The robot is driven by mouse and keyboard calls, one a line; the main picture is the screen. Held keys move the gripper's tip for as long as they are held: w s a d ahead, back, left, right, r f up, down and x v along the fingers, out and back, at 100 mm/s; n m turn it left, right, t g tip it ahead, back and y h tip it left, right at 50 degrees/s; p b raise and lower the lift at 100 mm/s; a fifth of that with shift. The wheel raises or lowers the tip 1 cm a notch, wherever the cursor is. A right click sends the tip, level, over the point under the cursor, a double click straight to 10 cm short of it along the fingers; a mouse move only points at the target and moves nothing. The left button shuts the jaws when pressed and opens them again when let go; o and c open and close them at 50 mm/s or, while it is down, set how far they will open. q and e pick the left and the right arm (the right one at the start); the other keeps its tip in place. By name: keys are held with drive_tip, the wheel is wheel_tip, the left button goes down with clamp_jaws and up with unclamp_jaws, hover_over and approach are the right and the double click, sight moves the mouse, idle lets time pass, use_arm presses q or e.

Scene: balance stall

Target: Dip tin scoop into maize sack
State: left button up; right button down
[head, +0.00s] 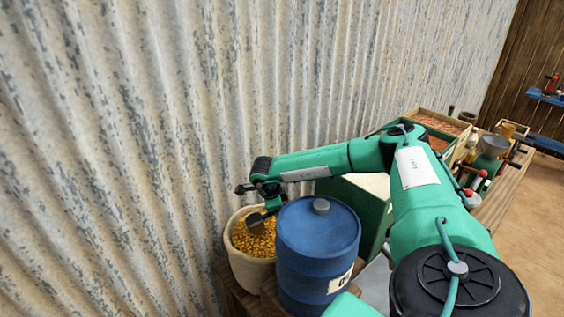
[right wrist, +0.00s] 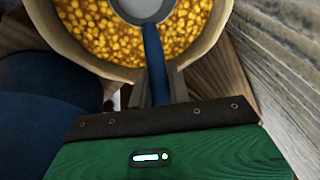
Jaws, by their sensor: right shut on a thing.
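The maize sack (head: 249,264) is a pale, round-mouthed sack full of yellow maize, standing against the corrugated wall. Its open mouth and the kernels also fill the top of the right wrist view (right wrist: 92,25). My right gripper (head: 268,203) is over the sack's mouth, shut on the blue handle of the tin scoop (right wrist: 153,55). The scoop's grey round bowl points away from the gripper over the maize, partly cut off by the top of the right wrist view. I cannot tell whether the bowl touches the kernels. My left gripper is not in view.
A blue drum (head: 318,250) with a grey cap stands right beside the sack, under my right forearm. The corrugated wall (head: 120,130) is close behind the sack. A bench with trays (head: 441,124) and a funnel-topped grinder (head: 491,150) is at the right.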

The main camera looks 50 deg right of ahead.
sight(263, 217)
drive_tip(key=shift+w+a+f+g+h, duration=0.2)
drive_tip(key=shift+w+g+h, duration=0.1)
drive_tip(key=shift+h, duration=0.1)
drive_tip(key=shift+w+a+f+g+h, duration=0.25)
drive_tip(key=shift+w+f+g+h, duration=0.1)
drive_tip(key=shift+g+h, duration=0.25)
drive_tip(key=shift+a+f+h, duration=0.1)
drive_tip(key=shift+a+h, duration=0.1)
drive_tip(key=shift+h, duration=0.1)
drive_tip(key=shift+w+f+g, duration=0.1)
drive_tip(key=shift+f+g, duration=0.2)
drive_tip(key=shift+w+a+f+h, duration=0.1)
drive_tip(key=shift+a+f+h, duration=0.05)
drive_tip(key=shift+f, duration=0.25)
drive_tip(key=shift+w+a+f+h, duration=0.1)
drive_tip(key=shift+a+f+h, duration=0.05)
drive_tip(key=shift+f, duration=0.25)
drive_tip(key=shift+w+a+f+n+g, duration=0.2)
drive_tip(key=shift+f+n+g, duration=0.1)
drive_tip(key=shift+f+g, duration=0.15)
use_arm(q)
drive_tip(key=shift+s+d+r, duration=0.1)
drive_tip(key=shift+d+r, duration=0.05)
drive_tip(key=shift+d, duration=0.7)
use_arm(e)
drive_tip(key=shift+s+d+f+t+y, duration=0.25)
drive_tip(key=shift+f+t+y, duration=0.15)
drive_tip(key=shift+f+t, duration=0.2)
